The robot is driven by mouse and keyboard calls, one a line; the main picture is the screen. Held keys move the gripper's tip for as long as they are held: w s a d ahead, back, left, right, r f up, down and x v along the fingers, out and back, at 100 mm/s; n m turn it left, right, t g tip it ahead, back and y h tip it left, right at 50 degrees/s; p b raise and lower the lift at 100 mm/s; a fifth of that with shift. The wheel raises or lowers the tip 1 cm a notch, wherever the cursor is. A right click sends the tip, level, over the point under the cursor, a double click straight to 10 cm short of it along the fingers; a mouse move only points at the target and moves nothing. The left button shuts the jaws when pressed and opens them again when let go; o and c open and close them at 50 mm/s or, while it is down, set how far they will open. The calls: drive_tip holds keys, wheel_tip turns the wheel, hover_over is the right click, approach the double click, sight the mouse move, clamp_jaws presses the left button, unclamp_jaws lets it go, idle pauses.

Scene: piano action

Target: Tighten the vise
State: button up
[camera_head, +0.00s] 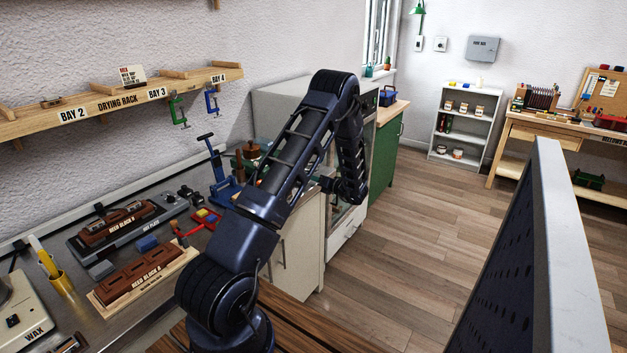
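My arm rises across the middle of the view and bends down on the far side. My gripper (327,184) is small and dark at its end, right of the vise and apart from it. Its fingers are too unclear to tell open from shut.
"REED BLOCK A" (138,278) lies on a wooden board in front. A blue upright tool (222,184) and a red tool (194,229) stand right of the vise. A drying rack (120,97) hangs above. The wooden floor (410,240) at right is open.

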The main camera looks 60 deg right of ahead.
drive_tip(key=shift+m, duration=0.6)
drive_tip(key=o, duration=1)
drive_tip(key=shift+c, duration=0.2)
